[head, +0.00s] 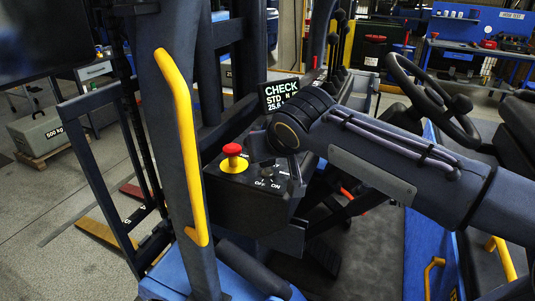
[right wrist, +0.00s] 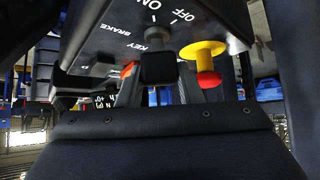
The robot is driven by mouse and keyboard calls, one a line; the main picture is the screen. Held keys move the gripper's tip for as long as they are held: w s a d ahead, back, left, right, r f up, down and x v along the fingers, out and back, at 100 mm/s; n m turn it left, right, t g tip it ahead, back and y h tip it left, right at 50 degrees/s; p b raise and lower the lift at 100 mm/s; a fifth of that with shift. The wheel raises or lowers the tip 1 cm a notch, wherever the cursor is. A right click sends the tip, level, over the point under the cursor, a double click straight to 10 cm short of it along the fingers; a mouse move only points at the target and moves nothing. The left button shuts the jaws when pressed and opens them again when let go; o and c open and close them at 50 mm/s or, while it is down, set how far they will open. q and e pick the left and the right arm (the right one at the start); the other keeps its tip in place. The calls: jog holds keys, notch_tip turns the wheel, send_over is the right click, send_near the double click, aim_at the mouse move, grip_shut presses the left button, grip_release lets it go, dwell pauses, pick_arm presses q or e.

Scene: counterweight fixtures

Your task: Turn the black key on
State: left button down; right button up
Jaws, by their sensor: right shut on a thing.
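The black key (right wrist: 158,68) shows in the right wrist view, its head below a metal lock on the dark control panel (head: 240,190). The lettering KEY, ON and OFF is beside it. My right gripper (right wrist: 158,88) has one finger on each side of the key head and is shut on it. In the head view my right arm comes in from the right, and the gripper (head: 275,168) is down at the panel. The arm and gripper partly hide the key there, so its exact angle is hard to tell. My left gripper is in neither view.
A red emergency button on a yellow base (head: 232,150) stands close left of my right gripper. A CHECK display (head: 280,94) is behind the wrist. A yellow grab rail (head: 180,130) is at left and a steering wheel (head: 435,100) at right.

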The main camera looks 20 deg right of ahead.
jog(key=o, duration=1)
jog(key=v, duration=0.7)
jog(key=shift+s+r, duration=0.3)
